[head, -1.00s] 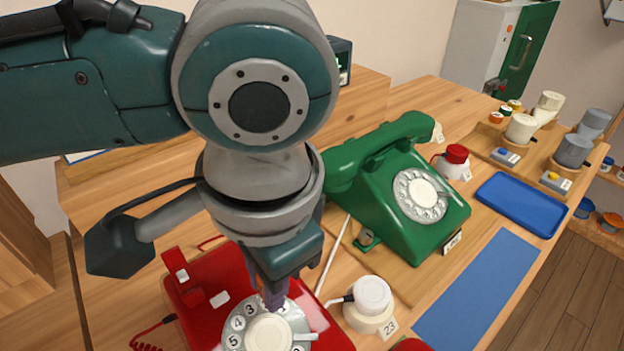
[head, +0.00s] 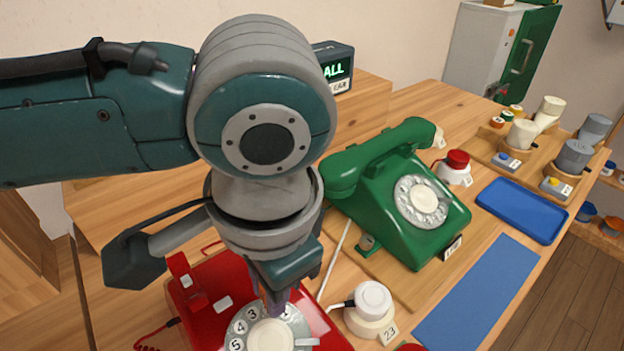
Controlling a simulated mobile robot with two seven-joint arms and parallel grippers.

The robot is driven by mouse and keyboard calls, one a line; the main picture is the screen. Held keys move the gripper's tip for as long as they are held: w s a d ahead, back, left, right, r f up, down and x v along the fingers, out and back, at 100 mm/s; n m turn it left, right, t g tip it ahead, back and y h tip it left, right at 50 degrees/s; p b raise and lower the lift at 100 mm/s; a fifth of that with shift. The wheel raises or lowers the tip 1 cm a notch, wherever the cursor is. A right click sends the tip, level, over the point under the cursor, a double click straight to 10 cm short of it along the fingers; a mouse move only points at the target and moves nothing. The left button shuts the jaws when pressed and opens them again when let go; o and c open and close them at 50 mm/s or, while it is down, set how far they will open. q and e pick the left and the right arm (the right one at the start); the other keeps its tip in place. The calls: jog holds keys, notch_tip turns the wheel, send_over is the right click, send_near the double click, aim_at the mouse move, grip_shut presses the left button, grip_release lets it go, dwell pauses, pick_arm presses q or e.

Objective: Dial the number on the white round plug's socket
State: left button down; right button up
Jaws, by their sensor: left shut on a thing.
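The red dial phone (head: 209,318) is at the bottom of the head view, its pale rotary dial (head: 238,328) cut by the lower edge. My left gripper (head: 275,305) points down at the dial's upper rim, beside the digit 3. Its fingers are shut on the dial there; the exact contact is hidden. The white round plug (head: 373,295) sits in a white round socket (head: 368,326) right of the red phone. A tag (head: 389,333) at that socket reads 23. My right gripper is not in view.
A green dial phone (head: 400,190) stands behind the white plug. A red plug (head: 457,159) on a white socket, a blue tray (head: 522,209) and a blue mat (head: 480,293) lie to the right. A lit display (head: 336,69) stands at the back, partly hidden by my arm.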

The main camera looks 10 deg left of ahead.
pick_arm(q)
jog(key=shift+w+a+f, duration=0.1)
jog(key=shift+a+f, duration=0.1)
jog(key=shift+f, duration=0.2)
dwell(0.8)
jog(key=shift+d, duration=0.1)
jog(key=shift+w+d+f, duration=0.15)
jog(key=shift+d+f, duration=0.05)
jog(key=shift+d, duration=0.35)
jog(key=shift+d, duration=0.1)
jog(key=shift+d+f, duration=0.2)
jog(key=shift+d, duration=0.25)
